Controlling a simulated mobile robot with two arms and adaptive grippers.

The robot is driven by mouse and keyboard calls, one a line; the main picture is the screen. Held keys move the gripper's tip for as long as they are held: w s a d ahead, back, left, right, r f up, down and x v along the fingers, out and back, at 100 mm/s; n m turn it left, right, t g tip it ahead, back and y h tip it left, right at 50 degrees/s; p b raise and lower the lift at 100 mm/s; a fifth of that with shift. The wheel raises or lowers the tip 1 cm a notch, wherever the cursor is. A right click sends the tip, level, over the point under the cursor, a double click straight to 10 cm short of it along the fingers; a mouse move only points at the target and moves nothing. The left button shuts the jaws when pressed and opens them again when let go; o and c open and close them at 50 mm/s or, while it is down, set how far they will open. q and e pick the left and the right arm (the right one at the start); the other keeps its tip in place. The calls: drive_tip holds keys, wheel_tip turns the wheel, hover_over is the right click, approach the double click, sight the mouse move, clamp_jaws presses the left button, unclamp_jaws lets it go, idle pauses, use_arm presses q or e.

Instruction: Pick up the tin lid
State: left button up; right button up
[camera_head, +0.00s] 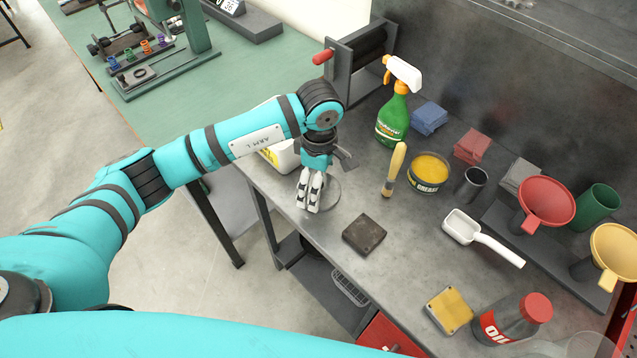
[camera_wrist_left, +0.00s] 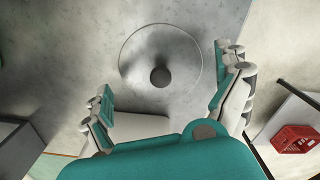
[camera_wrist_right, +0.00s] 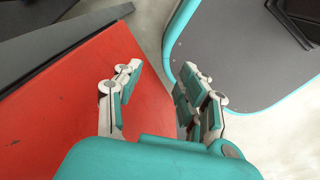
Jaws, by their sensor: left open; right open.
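The tin lid is a round, flat grey disc with a dark knob in its middle, and it lies on the grey bench top. In the left wrist view the lid (camera_wrist_left: 160,50) is ahead of my left gripper (camera_wrist_left: 166,90), whose fingers are spread apart with the knob between them in the picture. In the head view my left gripper (camera_head: 309,207) points down over the lid (camera_head: 333,193) and partly hides it. Nothing is held, and I cannot tell whether it touches the lid. My right gripper (camera_wrist_right: 158,82) is open and empty over a red surface.
An open grease tin (camera_head: 429,178) with yellow content stands to the right, beside a brush (camera_head: 393,172). A green spray bottle (camera_head: 393,118) stands behind. A dark square block (camera_head: 364,234) and a white scoop (camera_head: 465,228) lie in front. A white container (camera_head: 283,156) is close behind my left gripper.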

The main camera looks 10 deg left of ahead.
use_arm(q)
drive_tip(key=shift+f, duration=1)
use_arm(e)
drive_tip(key=shift+s+d+r, duration=0.1)
drive_tip(key=shift+s+r, duration=0.05)
drive_tip(key=shift+s, duration=0.4)
drive_tip(key=shift+s+d+r, duration=0.1)
drive_tip(key=shift+s+r, duration=0.05)
drive_tip(key=shift+s, duration=0.4)
use_arm(q)
drive_tip(key=c, duration=0.4)
drive_tip(key=shift+c, duration=0.2)
use_arm(e)
drive_tip(key=shift+w+d, duration=0.1)
drive_tip(key=shift+w, duration=0.45)
